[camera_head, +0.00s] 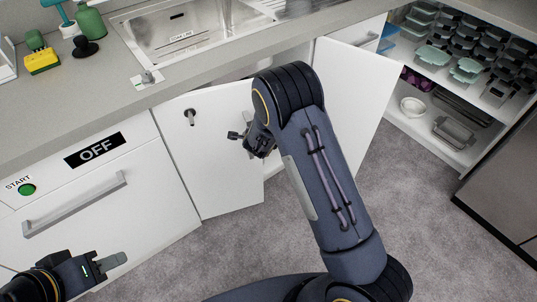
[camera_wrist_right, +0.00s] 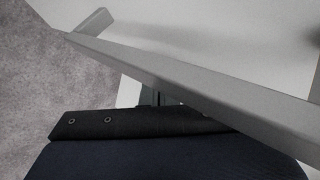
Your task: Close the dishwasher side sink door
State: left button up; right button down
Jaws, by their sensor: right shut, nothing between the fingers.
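The white sink cabinet door on the dishwasher side (camera_head: 218,165) stands ajar in the head view, its right edge swung out from under the counter. My right arm hides part of the cabinet opening. My left gripper (camera_head: 112,262) is low at the left, before the dishwasher (camera_head: 130,185), apart from the door; its finger gap is unclear. In the right wrist view, a grey bar (camera_wrist_right: 190,78) crosses before a pale surface.
The other sink door (camera_head: 365,85) stands open to the right of my right arm. An open cabinet (camera_head: 455,148) with containers is at the right, beside a dark appliance (camera_head: 505,190). The sink (camera_head: 190,40) is above. Grey floor (camera_head: 430,235) is free at lower right.

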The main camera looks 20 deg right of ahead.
jog(key=w+a+n+y+b, duration=0.1)
jog(key=w+n+y+b, duration=0.1)
jog(key=w, duration=0.7)
jog(key=shift+w+n+t+y, duration=0.4)
jog(key=shift+n, duration=0.4)
jog(key=shift+s+a+f, duration=0.1)
